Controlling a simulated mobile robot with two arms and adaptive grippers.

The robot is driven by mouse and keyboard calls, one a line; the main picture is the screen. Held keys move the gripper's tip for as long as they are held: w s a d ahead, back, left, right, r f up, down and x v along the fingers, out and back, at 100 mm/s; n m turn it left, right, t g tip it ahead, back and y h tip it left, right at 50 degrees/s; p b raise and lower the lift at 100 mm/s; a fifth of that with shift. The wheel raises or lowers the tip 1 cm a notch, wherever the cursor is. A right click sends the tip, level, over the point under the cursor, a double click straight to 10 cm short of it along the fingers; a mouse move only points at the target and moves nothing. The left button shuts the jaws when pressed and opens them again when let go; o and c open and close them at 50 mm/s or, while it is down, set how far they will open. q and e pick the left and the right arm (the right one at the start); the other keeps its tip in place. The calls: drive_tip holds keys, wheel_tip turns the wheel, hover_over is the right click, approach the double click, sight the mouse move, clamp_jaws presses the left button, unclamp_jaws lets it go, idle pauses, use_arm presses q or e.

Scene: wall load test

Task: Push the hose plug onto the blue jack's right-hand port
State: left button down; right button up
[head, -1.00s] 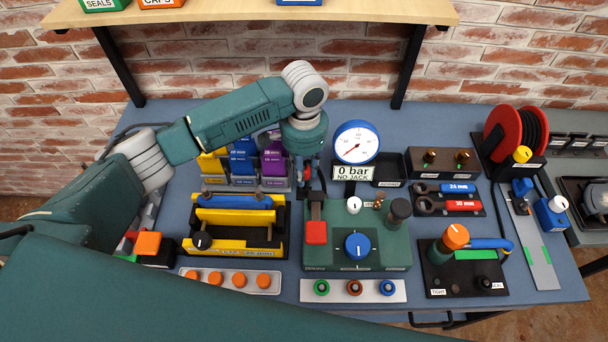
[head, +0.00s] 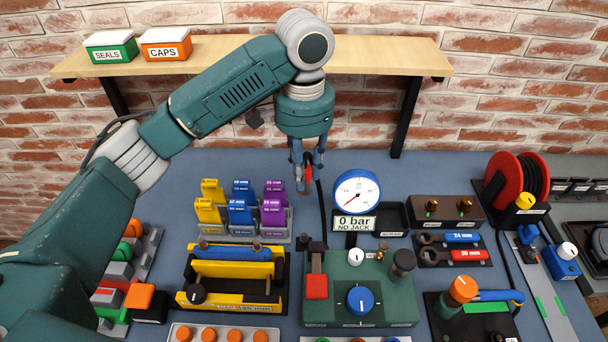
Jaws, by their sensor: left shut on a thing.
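My left gripper (head: 305,172) hangs fingers-down above the back of the bench, left of the gauge. It is shut on the hose plug (head: 308,174), a small part with a red patch, mostly hidden by the fingers. A black hose (head: 321,205) runs down from it toward the green pump block (head: 360,285). What I take for the blue jack (head: 232,253) is a blue cylinder lying in a yellow frame, below and left of the gripper. Its right-hand port (head: 257,247) looks like a small brownish stub; the plug is apart from it. My right gripper is not in view.
The gauge (head: 357,193) stands right of the hose, with a sign (head: 354,224) reading 0 bar, NO JACK. Yellow, blue and purple blocks (head: 240,208) stand behind the yellow frame. A wooden shelf (head: 380,58) crosses above the bench. Bare bench lies at back left.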

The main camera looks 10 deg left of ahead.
use_arm(q)
drive_tip(key=shift+s+a+p, duration=0.2)
drive_tip(key=shift+a+p, duration=0.05)
drive_tip(key=shift+p, duration=0.05)
drive_tip(key=s+a+f+p, duration=0.2)
drive_tip(key=s+a+p, duration=0.4)
drive_tip(key=s+a, duration=0.25)
drive_tip(key=f, duration=0.1)
drive_tip(key=s+f, duration=0.1)
drive_tip(key=f, duration=0.2)
drive_tip(key=shift+s+d+f, duration=0.15)
drive_tip(key=shift+d+f, duration=0.1)
drive_tip(key=shift+f, duration=0.45)
drive_tip(key=shift+f, duration=0.25)
drive_tip(key=shift+f+b, duration=0.4)
drive_tip(key=shift+f, duration=0.65)
